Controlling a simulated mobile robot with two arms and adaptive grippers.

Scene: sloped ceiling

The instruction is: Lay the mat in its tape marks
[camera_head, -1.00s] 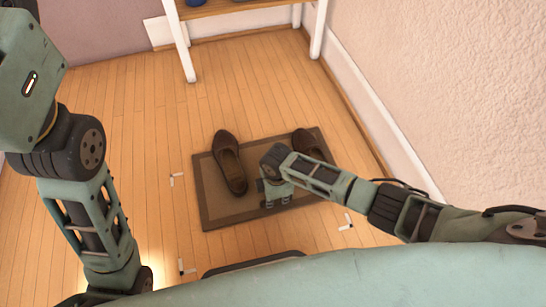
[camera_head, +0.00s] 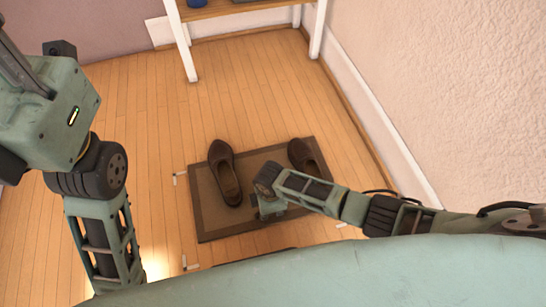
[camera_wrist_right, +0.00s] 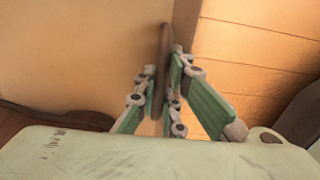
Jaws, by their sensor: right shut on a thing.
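The brown mat (camera_head: 215,222) with a darker border lies on the wooden floor. A left shoe (camera_head: 224,172) and a right shoe (camera_head: 308,158) rest on it. White tape marks show on the floor: one just left of the mat's far-left corner (camera_head: 180,175), one in front of its near-left corner (camera_head: 190,265), and one at right partly hidden by my right arm (camera_head: 342,224). In the right wrist view the fingers (camera_wrist_right: 168,88) pinch that edge. My left gripper is out of view.
A shelf with white legs (camera_head: 188,50) stands at the back against the wall. A white baseboard (camera_head: 375,110) runs along the right wall. The floor left of the mat and between mat and shelf is clear.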

